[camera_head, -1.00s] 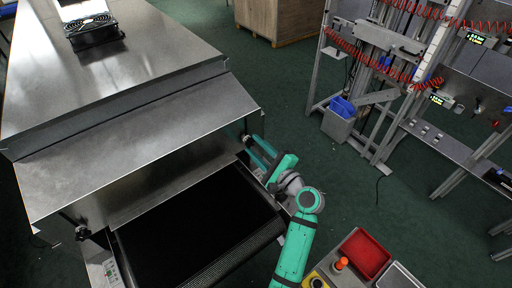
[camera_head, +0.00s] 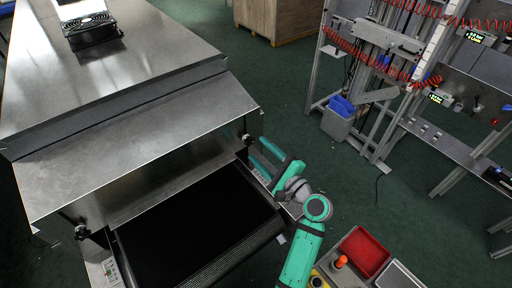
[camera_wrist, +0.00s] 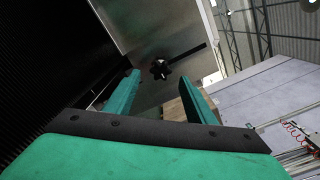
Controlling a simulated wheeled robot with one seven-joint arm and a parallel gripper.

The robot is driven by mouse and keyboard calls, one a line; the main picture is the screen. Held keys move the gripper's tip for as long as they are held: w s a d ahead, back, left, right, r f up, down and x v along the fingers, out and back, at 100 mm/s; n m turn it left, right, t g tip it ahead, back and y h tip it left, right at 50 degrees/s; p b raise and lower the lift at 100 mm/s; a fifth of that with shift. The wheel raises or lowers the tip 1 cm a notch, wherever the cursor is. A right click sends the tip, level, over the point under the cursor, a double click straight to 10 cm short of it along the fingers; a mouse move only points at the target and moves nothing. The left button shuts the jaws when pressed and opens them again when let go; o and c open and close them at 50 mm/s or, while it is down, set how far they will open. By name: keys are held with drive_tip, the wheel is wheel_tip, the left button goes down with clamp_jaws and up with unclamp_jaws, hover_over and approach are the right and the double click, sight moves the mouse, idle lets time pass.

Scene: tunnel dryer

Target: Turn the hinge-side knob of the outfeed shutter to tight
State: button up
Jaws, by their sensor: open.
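The outfeed shutter (camera_head: 140,150) is a sloping sheet-metal hood at the mouth of the steel dryer, above a black belt. A dark knob (camera_head: 246,138) sits at its right end; a second knob (camera_head: 82,231) is at its left end. No visible label tells which is hinge-side. My gripper (camera_head: 258,152) is open and empty just beside the right-end knob, apart from it. In the wrist view a black lobed knob (camera_wrist: 160,68) with a dark bar running up right shows beyond and between the open fingertips of my gripper (camera_wrist: 158,77). Its tightness cannot be told.
The black conveyor belt (camera_head: 190,230) lies left of my gripper. A control box with an orange-red button (camera_head: 340,262) and a red tray (camera_head: 364,252) stands at lower right. A rack with a blue-lined bin (camera_head: 339,117) stands farther back. Green floor between is clear.

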drive_tip(key=v, duration=0.7)
drive_tip(key=shift+s, duration=0.15)
drive_tip(key=shift+d, duration=0.1)
